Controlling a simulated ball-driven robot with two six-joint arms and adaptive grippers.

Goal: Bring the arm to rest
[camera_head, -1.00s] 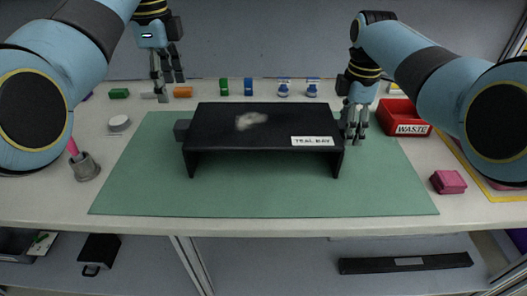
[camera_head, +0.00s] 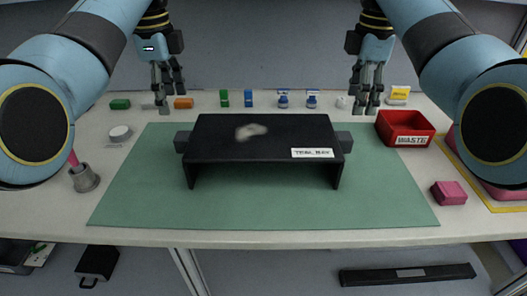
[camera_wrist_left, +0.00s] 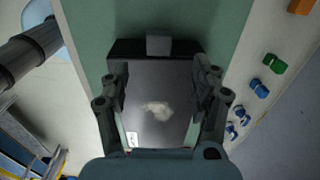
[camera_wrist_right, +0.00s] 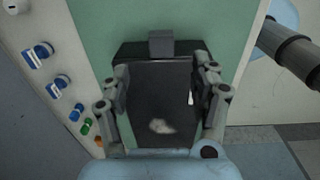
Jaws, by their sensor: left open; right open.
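My left gripper (camera_head: 166,98) is open and empty, hanging above the back left of the table; its spread fingers (camera_wrist_left: 160,95) show in the left wrist view. My right gripper (camera_head: 368,102) is open and empty above the back right; its fingers (camera_wrist_right: 162,95) show in the right wrist view. Both are apart from the black dashboard module (camera_head: 290,135), which stands on the green mat (camera_head: 265,210). The module has a grey block on each side, a pale smudge on top and a white label at its front right. It also shows in both wrist views, between the fingers.
Small green, orange and blue items (camera_head: 249,98) line the back edge. A red waste bin (camera_head: 405,127) and a pink block (camera_head: 449,192) are on the right. A grey cup (camera_head: 84,178) and a white round piece (camera_head: 120,132) are on the left. The mat's front is clear.

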